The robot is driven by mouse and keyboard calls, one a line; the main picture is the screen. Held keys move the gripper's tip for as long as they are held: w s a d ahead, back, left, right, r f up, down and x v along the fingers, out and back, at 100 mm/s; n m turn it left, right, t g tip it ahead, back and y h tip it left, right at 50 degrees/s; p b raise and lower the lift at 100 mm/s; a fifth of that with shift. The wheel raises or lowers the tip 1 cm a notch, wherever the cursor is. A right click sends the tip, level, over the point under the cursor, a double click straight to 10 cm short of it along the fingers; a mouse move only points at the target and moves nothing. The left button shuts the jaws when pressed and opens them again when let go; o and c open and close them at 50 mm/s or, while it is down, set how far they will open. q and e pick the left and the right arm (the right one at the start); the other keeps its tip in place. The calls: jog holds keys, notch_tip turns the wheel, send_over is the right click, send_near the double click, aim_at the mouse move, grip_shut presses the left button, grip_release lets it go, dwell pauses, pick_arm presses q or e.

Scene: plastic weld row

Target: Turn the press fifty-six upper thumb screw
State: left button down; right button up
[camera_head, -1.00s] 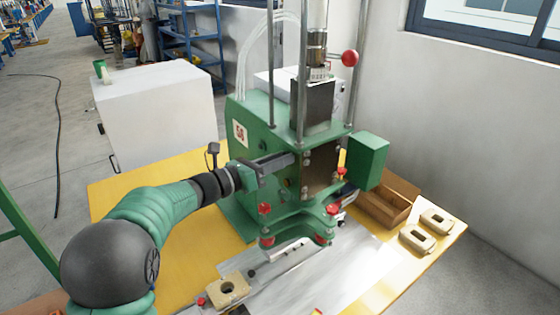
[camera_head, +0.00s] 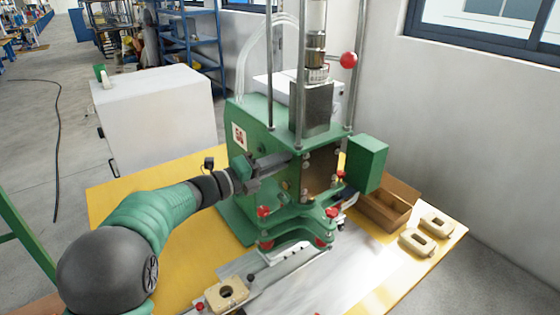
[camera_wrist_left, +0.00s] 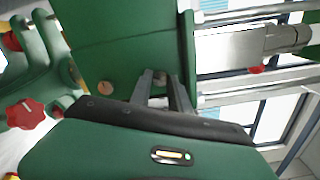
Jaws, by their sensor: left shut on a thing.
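The green press (camera_head: 258,120) numbered 56 stands on the yellow table. My left gripper (camera_head: 288,160) reaches in from the left against the press, level with its side plate. In the left wrist view, the two grey fingertips (camera_wrist_left: 162,82) point at the green plate and are shut on a small, mostly hidden screw head (camera_wrist_left: 160,76), which I take to be the upper thumb screw. A brass-coloured screw (camera_wrist_left: 105,88) sits apart from the fingers. My right gripper is not in view.
Red knobs (camera_head: 264,211) sit on the press's lower bracket, close below my gripper. A wooden box (camera_head: 389,214) and beige parts (camera_head: 417,243) lie at the right. A white cabinet (camera_head: 160,120) stands at the left. The yellow table (camera_head: 185,235) has free room left of the press.

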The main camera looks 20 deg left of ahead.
pick_arm(q)
jog(key=shift+a+f+n+p, duration=0.1)
jog(key=shift+f+n+p, duration=0.05)
jog(key=shift+n+p, duration=5.1)
jog(key=shift+f+n+p, duration=0.15)
jog(key=shift+n+p, duration=3.05)
jog(key=shift+n, duration=4.05)
jog(key=c, duration=1.4)
grip_release()
jog(key=shift+o, duration=0.8)
jog(key=shift+r, duration=0.1)
jog(key=shift+a, duration=0.1)
